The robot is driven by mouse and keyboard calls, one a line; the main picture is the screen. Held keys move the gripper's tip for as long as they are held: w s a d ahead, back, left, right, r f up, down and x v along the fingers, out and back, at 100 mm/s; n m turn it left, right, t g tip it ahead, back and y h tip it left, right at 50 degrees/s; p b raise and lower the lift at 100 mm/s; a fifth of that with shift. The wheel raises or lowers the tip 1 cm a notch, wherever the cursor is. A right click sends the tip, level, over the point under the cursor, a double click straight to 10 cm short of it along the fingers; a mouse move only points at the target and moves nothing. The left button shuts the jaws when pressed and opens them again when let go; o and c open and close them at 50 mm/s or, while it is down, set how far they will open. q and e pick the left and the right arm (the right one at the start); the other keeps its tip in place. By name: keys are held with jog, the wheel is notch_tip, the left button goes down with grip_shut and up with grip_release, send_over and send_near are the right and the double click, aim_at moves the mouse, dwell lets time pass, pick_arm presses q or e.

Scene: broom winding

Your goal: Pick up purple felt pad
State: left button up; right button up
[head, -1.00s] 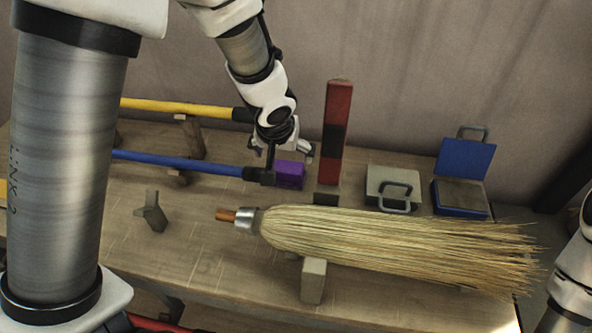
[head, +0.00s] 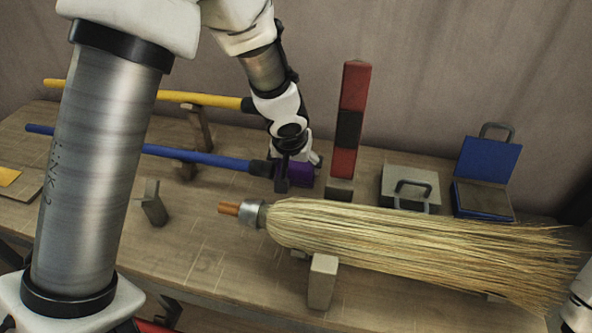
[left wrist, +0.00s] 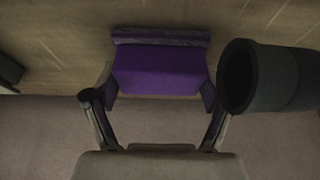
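The purple felt pad (head: 301,174) is a small block on the workbench, between the black end of the blue handle and the red post. In the left wrist view the purple pad (left wrist: 163,70) lies between the two fingertips, with a darker strip along its far edge. My left gripper (left wrist: 160,98) is spread wide, one finger close at each side of the pad; whether they touch it is unclear. In the head view my left gripper (head: 293,178) reaches down at the pad and partly hides it. My right gripper is out of view.
The blue handle (head: 195,156) ends close beside the gripper; its dark hollow end (left wrist: 265,75) is near the right finger. A red and black post (head: 350,115) stands just right. The broom (head: 400,240) lies in front. A yellow handle (head: 190,97) lies behind.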

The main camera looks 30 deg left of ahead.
aim_at(296, 163)
pick_arm(q)
notch_tip(296, 163, up, 10)
jog(key=p, duration=0.7)
jog(key=shift+f, duration=0.1)
jog(key=shift+w, duration=0.1)
jog(key=shift+o, duration=1.4)
jog(key=shift+c, duration=0.6)
